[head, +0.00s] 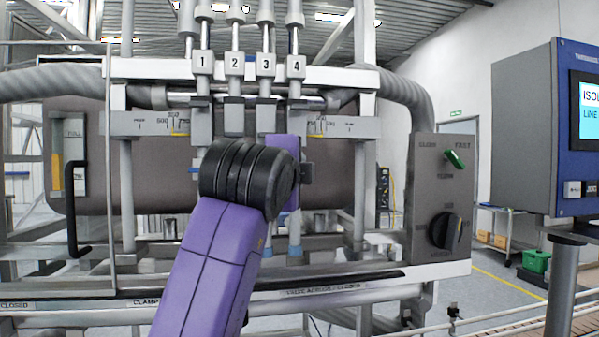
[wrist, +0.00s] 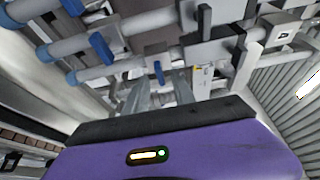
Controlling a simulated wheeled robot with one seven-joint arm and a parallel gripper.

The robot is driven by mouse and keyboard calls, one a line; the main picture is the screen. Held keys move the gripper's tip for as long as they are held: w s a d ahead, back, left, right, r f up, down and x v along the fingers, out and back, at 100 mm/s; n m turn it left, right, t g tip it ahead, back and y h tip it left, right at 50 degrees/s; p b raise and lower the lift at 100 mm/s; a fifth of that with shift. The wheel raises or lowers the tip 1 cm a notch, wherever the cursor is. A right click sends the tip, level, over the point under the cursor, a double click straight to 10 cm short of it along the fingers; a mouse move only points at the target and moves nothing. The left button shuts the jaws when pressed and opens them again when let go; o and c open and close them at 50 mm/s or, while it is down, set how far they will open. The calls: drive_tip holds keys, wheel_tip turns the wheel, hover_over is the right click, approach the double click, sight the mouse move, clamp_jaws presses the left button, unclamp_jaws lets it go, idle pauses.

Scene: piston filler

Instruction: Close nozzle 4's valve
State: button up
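The plate marked 4 (head: 297,65) tops nozzle 4, the rightmost of the numbered nozzles. Its grey tube runs down to a blue tip (head: 295,251); my purple arm covers part of its middle. My gripper is mostly hidden behind my wrist in the head view, at nozzle 4's height. In the wrist view my gripper (wrist: 161,86) has its two grey fingers apart. A small blue lever (wrist: 158,72) on the nearest tube, which appears to be nozzle 4's, shows just beyond the gap between the fingers. I cannot tell whether they touch it.
Plates 1 (head: 202,63), 2 (head: 235,64) and 3 (head: 266,64) mark the other nozzles, close by on the left. Another blue lever (wrist: 100,48) is on a neighbouring tube. A grey switch panel (head: 437,197) and a blue screen cabinet (head: 540,130) stand to the right.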

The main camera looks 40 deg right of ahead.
drive_tip(key=v, duration=0.5)
drive_tip(key=shift+s+a, duration=0.25)
idle(0.3)
